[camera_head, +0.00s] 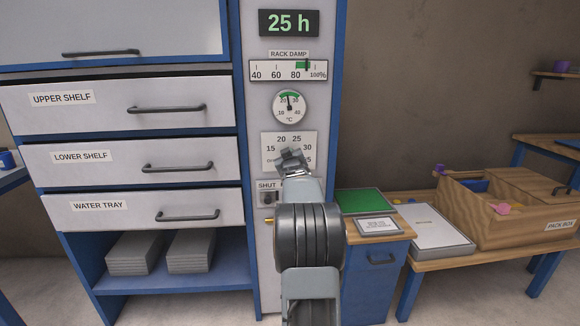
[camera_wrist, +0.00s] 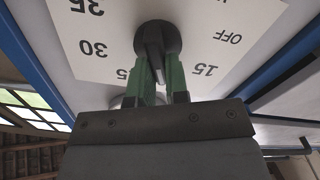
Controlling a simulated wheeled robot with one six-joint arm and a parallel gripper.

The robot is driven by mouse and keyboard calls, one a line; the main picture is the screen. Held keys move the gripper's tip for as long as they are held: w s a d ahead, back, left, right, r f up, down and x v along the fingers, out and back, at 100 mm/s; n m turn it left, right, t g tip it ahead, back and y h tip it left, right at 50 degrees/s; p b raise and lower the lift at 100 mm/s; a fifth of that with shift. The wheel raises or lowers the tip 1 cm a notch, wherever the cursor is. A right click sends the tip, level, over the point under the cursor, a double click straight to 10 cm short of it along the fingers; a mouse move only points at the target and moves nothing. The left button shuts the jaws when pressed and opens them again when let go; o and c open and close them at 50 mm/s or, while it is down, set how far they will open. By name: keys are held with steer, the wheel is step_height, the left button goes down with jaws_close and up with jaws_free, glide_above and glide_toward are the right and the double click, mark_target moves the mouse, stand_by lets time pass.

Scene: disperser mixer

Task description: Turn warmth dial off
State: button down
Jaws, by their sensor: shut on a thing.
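The warmth dial is a dark round knob (camera_wrist: 158,38) with a raised grip bar, on a white scale plate (camera_head: 308,140) marked from OFF through 15 up to 35. In the wrist view the plate appears upside down, with OFF at the right and 30 and 35 at the left. My gripper (camera_wrist: 160,75) has its two green fingers on either side of the grip bar, shut on it. In the head view my gripper (camera_head: 292,160) covers the knob, so where the dial points is hard to tell.
Above the dial are a round °C gauge (camera_head: 290,106), a rack damp scale (camera_head: 288,70) and a "25 h" display (camera_head: 289,23). A small SHUT control (camera_head: 268,198) sits just below left. Drawers (camera_head: 120,160) lie left; a low table with a pack box (camera_head: 500,215) stands right.

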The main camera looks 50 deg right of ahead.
steer(key=shift+w+a+f+n+b, duration=0.1)
steer(key=shift+f+n+b, duration=0.15)
steer(key=shift+n+b, duration=2.1)
steer(key=shift+w+a+f+n+b, duration=0.2)
steer(key=shift+n+b, duration=0.9)
steer(key=shift+n, duration=2.35)
steer(key=shift+s+d+f+n+b, duration=0.1)
steer(key=shift+f+n+b, duration=0.25)
steer(key=shift+n+b, duration=2)
steer(key=shift+n+p, duration=0.55)
steer(key=shift+n, duration=0.2)
steer(key=c, duration=1.1)
jaws_free()
steer(key=shift+a, duration=0.1)
steer(key=b+v, duration=0.3)
steer(key=v, duration=1)
steer(key=shift+s+a, duration=0.2)
steer(key=shift+s, duration=0.1)
